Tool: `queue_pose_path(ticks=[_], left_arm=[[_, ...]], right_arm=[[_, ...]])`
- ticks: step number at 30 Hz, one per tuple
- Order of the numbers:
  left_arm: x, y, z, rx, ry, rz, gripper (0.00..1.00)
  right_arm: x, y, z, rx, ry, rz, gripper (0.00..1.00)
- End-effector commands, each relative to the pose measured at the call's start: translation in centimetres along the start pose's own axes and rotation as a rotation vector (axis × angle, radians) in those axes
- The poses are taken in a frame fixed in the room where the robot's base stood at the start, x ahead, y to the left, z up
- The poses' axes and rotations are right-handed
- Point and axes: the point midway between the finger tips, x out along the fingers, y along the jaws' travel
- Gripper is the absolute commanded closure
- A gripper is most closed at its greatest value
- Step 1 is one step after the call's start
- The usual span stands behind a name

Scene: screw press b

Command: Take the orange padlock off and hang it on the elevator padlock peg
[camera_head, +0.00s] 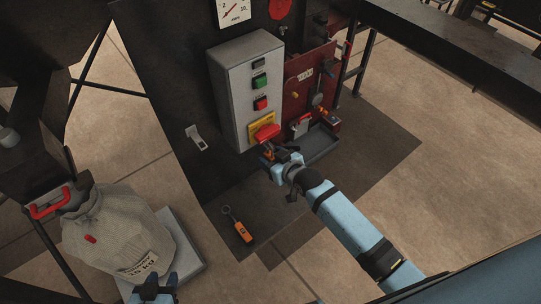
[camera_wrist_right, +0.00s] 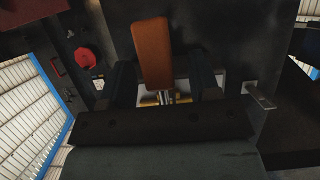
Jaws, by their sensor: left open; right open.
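The orange padlock (camera_wrist_right: 152,52) shows in the right wrist view between the two dark fingers of my right gripper (camera_wrist_right: 163,82). Its metal shackle (camera_wrist_right: 165,97) points toward the gripper's palm. The fingers stand apart with gaps on both sides of the padlock. In the head view my right gripper (camera_head: 268,156) is just below the red switch handle (camera_head: 265,132) on its yellow plate, and mostly covers the padlock. The red board (camera_head: 307,82) with pegs and hanging items is to the right; I cannot tell which is the elevator peg. My left gripper (camera_head: 155,288) is open and empty beside the sack.
The grey control box (camera_head: 237,85) carries green and red buttons. A grey tray (camera_head: 318,146) is below the red board. An orange tool with a ring (camera_head: 239,226) lies in front of the box. A tied sack (camera_head: 115,230) stands on a pale platform (camera_head: 188,262) at left.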

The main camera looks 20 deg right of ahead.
Motion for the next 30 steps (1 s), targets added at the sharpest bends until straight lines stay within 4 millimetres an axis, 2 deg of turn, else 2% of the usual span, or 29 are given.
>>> queue_pose_path(ticks=[4, 13, 18, 20, 21, 22, 25, 30], left_arm=[[-0.01, -0.01, 0.07, 0.000, -0.002, 0.000, 0.57], [0.00, -0.05, -0.04, 0.000, 0.000, -0.001, 0.57], [-0.01, -0.08, -0.24, 0.001, 0.004, -0.001, 0.57], [-0.01, -0.10, -0.30, 0.001, 0.005, -0.001, 0.57], [-0.02, -0.11, -0.33, 0.001, 0.006, -0.001, 0.57], [-0.02, -0.11, -0.35, 0.001, 0.006, -0.001, 0.57], [-0.02, -0.12, -0.36, 0.002, 0.006, -0.001, 0.57], [-0.12, -0.12, -0.50, 0.002, 0.006, -0.001, 0.57]], right_arm=[[0.93, -0.01, -0.03, 0.000, 0.000, 0.000, 0.44], [1.09, 0.01, -0.02, 0.000, 0.001, 0.000, 0.44], [1.07, 0.01, 0.00, 0.000, 0.000, 0.000, 0.83], [1.07, 0.01, 0.00, 0.000, 0.000, 0.000, 0.96], [1.07, 0.01, 0.00, 0.000, 0.000, 0.000, 1.00], [1.07, 0.01, 0.00, 0.000, 0.000, 0.000, 0.78], [1.06, 0.01, 0.00, 0.000, 0.000, 0.000, 1.00], [0.99, 0.02, -0.20, 0.000, 0.001, 0.000, 1.00]])
